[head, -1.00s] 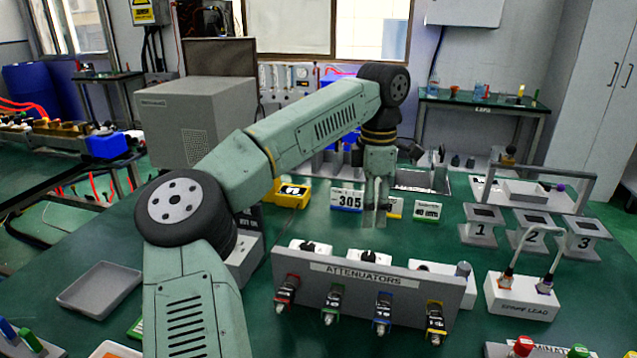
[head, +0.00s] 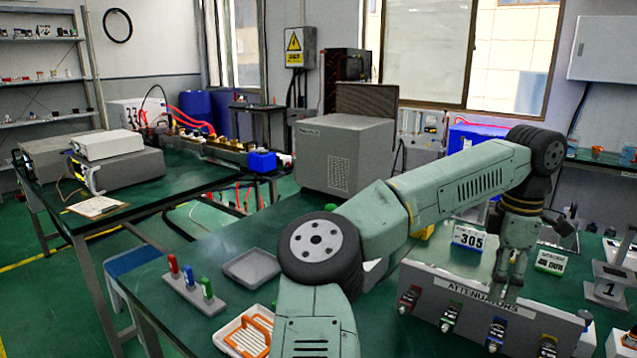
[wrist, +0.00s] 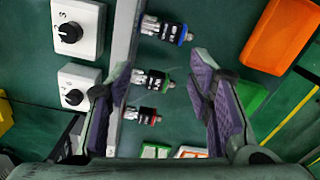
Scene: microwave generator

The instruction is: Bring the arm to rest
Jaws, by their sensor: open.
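My gripper (head: 508,283) hangs pointing down at the end of my bent green arm, and overlaps the top of the attenuator rack in the head view. In the wrist view its two purple-padded fingers (wrist: 160,75) are spread apart with nothing gripped. Blue (wrist: 167,30), green (wrist: 152,78) and red (wrist: 141,114) attenuators show below and between the fingers, on the grey rack panel (wrist: 124,40). I cannot tell the exact height of the fingertips above them.
A grey tray (head: 250,268), a stand with coloured pegs (head: 190,285) and a white tray with an orange item (head: 245,335) lie left of my arm. A grey cabinet (head: 340,155) stands behind it.

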